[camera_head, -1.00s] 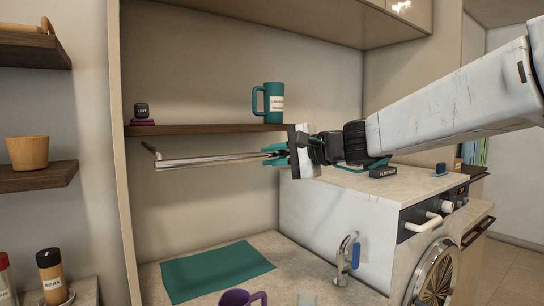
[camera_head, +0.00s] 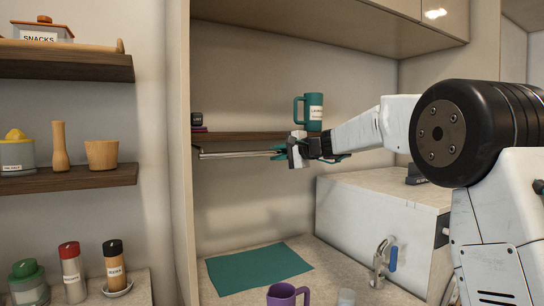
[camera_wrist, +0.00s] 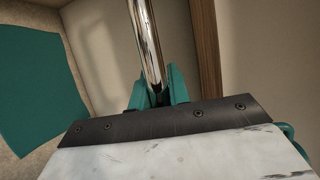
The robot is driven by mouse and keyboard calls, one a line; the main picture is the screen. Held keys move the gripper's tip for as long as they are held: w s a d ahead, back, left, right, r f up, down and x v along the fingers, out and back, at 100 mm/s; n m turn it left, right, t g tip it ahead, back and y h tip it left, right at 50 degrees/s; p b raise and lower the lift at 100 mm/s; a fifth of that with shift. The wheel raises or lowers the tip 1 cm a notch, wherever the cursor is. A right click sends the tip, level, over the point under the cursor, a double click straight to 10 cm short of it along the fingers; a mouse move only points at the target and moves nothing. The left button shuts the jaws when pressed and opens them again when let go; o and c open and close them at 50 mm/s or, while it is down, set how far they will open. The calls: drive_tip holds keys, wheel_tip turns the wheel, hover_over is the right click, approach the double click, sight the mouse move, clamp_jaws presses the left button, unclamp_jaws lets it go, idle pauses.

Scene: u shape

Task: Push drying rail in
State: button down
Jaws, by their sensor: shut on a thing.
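The drying rail (camera_head: 236,154) is a thin shiny metal bar sticking out level just below the wooden shelf in the alcove. My gripper (camera_head: 281,152) has teal fingers and is shut on the rail near its right end. In the wrist view the chrome rail (camera_wrist: 145,45) runs up and away from between the teal fingers (camera_wrist: 160,92). The rail's far mount is partly hidden behind the alcove's left panel in the head view.
A teal mug (camera_head: 315,110) stands on the shelf (camera_head: 240,137) just above my gripper. Below lie a teal cloth (camera_head: 258,268), a purple mug (camera_head: 287,294) and a tap (camera_head: 380,262). The left panel (camera_head: 180,200) borders the alcove.

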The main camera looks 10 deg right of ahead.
drive_tip(key=shift+w+a+r, duration=0.1)
drive_tip(key=shift+w+a, duration=0.05)
drive_tip(key=shift+w, duration=0.25)
drive_tip(key=c, duration=1.3)
unclamp_jaws()
drive_tip(key=shift+w, duration=0.15)
drive_tip(key=v, duration=0.8)
